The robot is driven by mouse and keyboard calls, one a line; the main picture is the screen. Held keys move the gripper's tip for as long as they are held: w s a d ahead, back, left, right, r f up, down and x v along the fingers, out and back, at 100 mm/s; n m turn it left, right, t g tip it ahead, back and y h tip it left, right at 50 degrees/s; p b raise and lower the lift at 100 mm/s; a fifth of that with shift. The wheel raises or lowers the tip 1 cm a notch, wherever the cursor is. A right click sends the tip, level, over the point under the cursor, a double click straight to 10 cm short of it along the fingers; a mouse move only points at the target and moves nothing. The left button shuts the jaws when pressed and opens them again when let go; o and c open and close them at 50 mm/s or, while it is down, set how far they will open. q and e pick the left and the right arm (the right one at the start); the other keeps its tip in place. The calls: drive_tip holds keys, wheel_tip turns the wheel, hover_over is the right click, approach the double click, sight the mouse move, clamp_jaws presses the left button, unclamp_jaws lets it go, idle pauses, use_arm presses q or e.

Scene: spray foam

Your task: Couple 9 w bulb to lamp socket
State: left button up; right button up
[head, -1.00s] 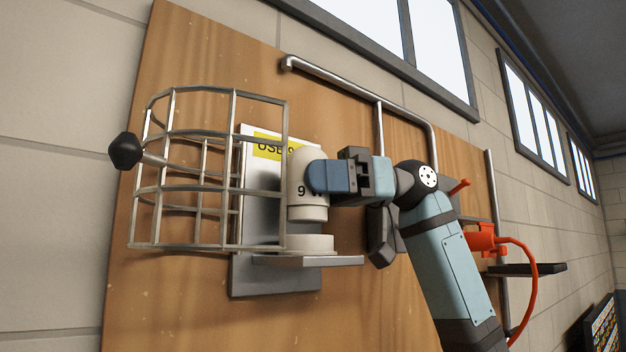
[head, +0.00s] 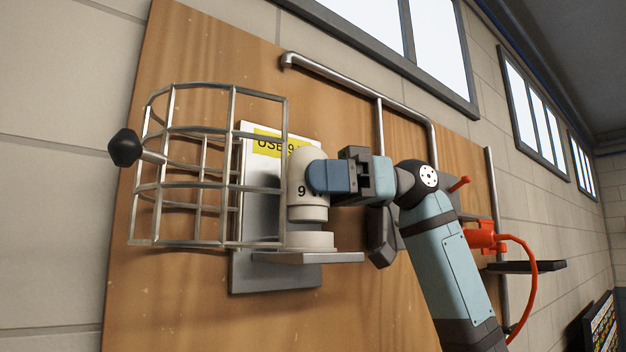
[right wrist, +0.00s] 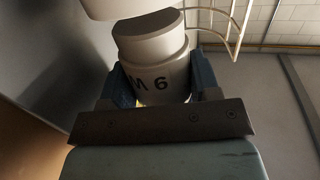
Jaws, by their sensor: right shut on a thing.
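The 9 W bulb (head: 299,192) is white, upright, and marked with a 9. My right gripper (head: 318,178) is shut on its body from the right side. The white round lamp socket (head: 309,240) sits on a small metal shelf directly below the bulb, and a narrow gap seems to show between them. In the right wrist view the bulb (right wrist: 158,75) shows upside down between the two blue fingers of my right gripper (right wrist: 160,88), with the socket (right wrist: 120,8) at the top edge. My left gripper is not in view.
An open wire cage (head: 185,187) with a black knob (head: 124,149) swings out left of the socket. A plate with a yellow-banded label (head: 262,145) is behind the bulb. Metal pipes (head: 360,87), an orange device with a cable (head: 482,237) and a dark shelf (head: 527,267) are to the right.

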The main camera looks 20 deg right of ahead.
sight(313, 207)
drive_tip(key=shift+f+b, duration=0.9)
drive_tip(key=shift+f, duration=0.7)
drive_tip(key=shift+c, duration=0.5)
drive_tip(key=o, duration=1.3)
drive_tip(key=d+b, duration=0.1)
drive_tip(key=d, duration=0.3)
drive_tip(key=d+b, duration=0.1)
drive_tip(key=d, duration=0.4)
drive_tip(key=w+d+r+b, duration=0.1)
drive_tip(key=d, duration=0.3)
drive_tip(key=shift+w+d, duration=0.1)
drive_tip(key=shift+d, duration=0.3)
drive_tip(key=shift+f, duration=0.1)
